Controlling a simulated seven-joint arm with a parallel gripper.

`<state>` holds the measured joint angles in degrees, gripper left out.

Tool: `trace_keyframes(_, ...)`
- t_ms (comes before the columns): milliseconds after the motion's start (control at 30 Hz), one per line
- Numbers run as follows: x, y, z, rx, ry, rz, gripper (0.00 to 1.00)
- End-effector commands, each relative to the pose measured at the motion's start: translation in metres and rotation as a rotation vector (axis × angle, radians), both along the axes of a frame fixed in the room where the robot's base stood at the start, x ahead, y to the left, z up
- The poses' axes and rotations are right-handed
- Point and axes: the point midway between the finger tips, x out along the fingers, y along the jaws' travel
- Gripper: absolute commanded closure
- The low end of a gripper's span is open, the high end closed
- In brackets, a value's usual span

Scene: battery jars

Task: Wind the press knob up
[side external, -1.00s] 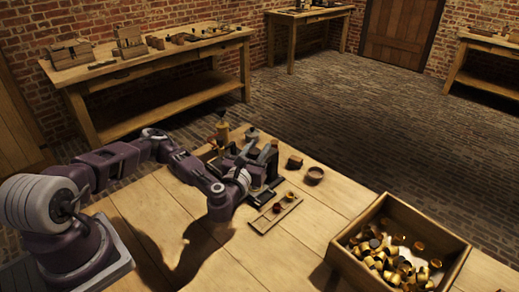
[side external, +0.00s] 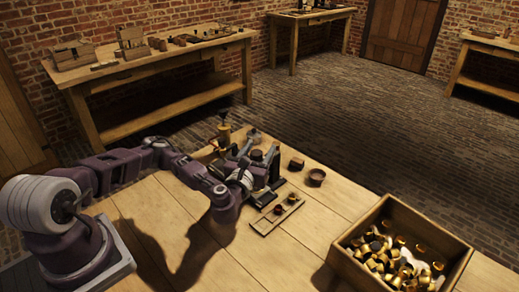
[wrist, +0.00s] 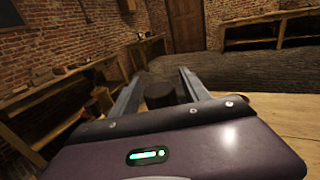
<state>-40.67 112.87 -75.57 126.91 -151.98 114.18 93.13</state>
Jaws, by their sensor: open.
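The dark round press knob (wrist: 160,94) shows between the two fingers of my gripper (wrist: 162,74) in the wrist view. The fingers are apart, one on each side of it, and I cannot tell whether either touches it. In the side view my gripper (side external: 258,150) is low over the dark press (side external: 262,196) at the table's far part. The knob (side external: 257,155) is a small dark shape between the fingers there. My wrist hides much of the press.
A shallow wooden tray (side external: 265,226) with small round pieces lies in front of the press. A small bowl (side external: 316,178) and a block (side external: 296,164) stand to its right. A crate (side external: 440,232) of brass pieces is at the right. A brass item (side external: 224,134) stands behind. The front tabletop is clear.

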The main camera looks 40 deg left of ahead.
Motion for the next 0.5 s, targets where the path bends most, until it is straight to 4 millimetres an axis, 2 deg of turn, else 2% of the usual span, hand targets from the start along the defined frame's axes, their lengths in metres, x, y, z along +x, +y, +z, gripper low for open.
trace_keyframes(167, 0.000, 0.000, 0.018, -0.002, -0.002, -0.002, 0.46)
trace_keyframes(400, 0.000, 0.000, 0.074, -0.005, -0.004, -0.001, 0.46)
trace_keyframes(500, 0.000, 0.000, 0.090, -0.003, -0.001, 0.000, 0.46)
